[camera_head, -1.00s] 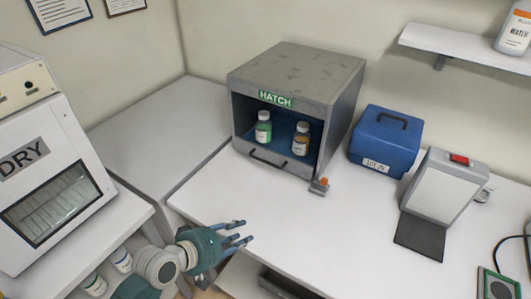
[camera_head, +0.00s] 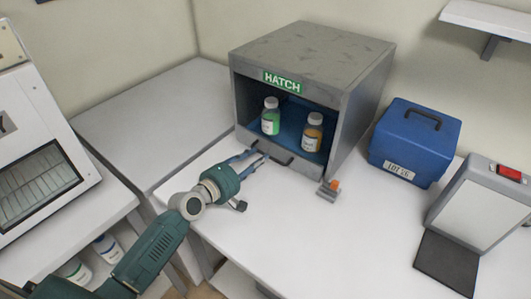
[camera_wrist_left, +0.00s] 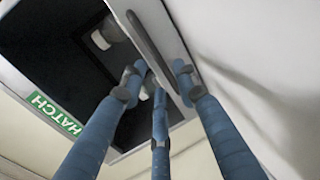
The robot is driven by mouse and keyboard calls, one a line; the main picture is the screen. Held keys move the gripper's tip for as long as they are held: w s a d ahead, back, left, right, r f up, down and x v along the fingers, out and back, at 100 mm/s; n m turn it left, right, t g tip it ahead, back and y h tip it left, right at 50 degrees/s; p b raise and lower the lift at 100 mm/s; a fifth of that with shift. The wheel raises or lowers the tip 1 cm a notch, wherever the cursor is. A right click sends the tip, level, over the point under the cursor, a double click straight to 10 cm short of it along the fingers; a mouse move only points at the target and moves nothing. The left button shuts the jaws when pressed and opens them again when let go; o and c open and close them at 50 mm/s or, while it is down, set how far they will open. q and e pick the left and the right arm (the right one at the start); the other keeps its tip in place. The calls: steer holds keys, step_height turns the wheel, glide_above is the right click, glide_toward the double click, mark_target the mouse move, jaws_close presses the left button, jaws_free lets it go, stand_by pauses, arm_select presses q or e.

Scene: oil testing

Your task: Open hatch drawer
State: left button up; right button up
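The grey hatch box (camera_head: 350,105) stands on the white table with a green HATCH label (camera_head: 283,82). Its drawer front (camera_head: 306,178) is at the bottom, with a dark bar handle (camera_head: 283,157). The drawer appears shut. Inside on a blue surface stand a green bottle (camera_head: 270,122) and an orange-brown bottle (camera_head: 312,138). My left gripper (camera_head: 256,158) is at the handle's left part. In the left wrist view, its blue fingers (camera_wrist_left: 160,75) are spread near the lower end of the handle (camera_wrist_left: 147,42); contact cannot be told. My right gripper is not in view.
An orange-topped small grey piece (camera_head: 329,190) lies by the box's front right corner. A blue case (camera_head: 413,150) and a grey device with a red button (camera_head: 482,205) stand to the right. The table front (camera_head: 290,240) is clear.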

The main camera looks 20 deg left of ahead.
arm_select(q)
steer(key=x, duration=0.5)
steer(key=shift+w, duration=0.1)
jaws_close()
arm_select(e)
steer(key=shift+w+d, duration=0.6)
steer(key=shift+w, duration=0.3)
